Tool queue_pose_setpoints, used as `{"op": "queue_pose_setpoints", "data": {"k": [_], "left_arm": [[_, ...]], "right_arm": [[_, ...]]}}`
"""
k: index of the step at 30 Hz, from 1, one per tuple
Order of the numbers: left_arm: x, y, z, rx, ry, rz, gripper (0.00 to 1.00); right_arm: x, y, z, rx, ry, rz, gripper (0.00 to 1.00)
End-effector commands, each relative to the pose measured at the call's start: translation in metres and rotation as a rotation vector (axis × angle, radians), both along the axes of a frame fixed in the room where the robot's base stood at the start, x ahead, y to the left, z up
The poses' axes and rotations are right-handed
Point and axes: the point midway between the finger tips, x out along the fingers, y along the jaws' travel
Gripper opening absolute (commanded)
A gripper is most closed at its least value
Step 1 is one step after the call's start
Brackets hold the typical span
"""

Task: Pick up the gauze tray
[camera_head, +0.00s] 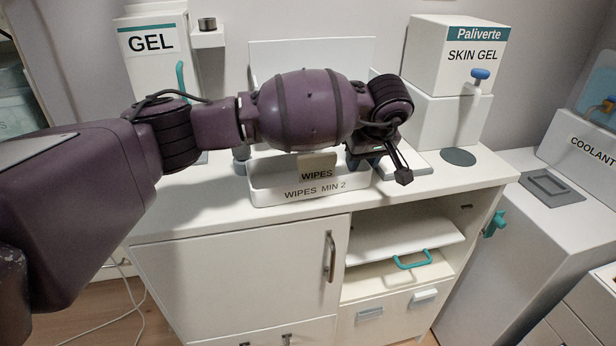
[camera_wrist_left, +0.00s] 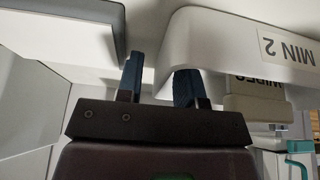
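No label reading gauze is legible in either view, so I cannot tell which thing is the gauze tray. A white tray (camera_head: 262,188) labelled WIPES MIN 2 sits on the counter; its right end also shows in the left wrist view (camera_wrist_left: 215,45). A beige WIPES block (camera_head: 317,161) stands in it, partly hidden by my arm. My left gripper (camera_wrist_left: 160,82) is at that tray's right end, its fingers apart; one finger is close to the tray wall, contact unclear. In the head view the left gripper (camera_head: 366,163) is partly hidden by my wrist. My right gripper is not in view.
A low white object (camera_head: 415,165) lies just right of the gripper. GEL (camera_head: 152,50) and SKIN GEL (camera_head: 452,75) boxes stand at the back. Below the counter (camera_head: 225,222) are an open shelf (camera_head: 400,243) and a teal handle (camera_head: 412,262). The front-left counter is clear.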

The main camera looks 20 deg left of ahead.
Motion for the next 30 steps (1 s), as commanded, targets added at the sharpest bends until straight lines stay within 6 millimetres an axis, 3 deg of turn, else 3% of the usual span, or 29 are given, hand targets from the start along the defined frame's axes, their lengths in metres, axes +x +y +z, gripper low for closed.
{"op": "queue_pose_setpoints", "data": {"k": [15, 22, 30], "left_arm": [[0.0001, 0.0001, -0.0031, 0.0, 0.0, 0.0, 0.34], [0.0, 0.0001, -0.0031, 0.0, 0.0, 0.0, 0.0], [0.0002, 0.0001, -0.0026, 0.0, 0.0, 0.0, 0.0]], "right_arm": [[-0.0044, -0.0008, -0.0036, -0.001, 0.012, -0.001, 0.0], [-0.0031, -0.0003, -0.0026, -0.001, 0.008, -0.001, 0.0], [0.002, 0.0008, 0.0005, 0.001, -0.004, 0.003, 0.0]]}}
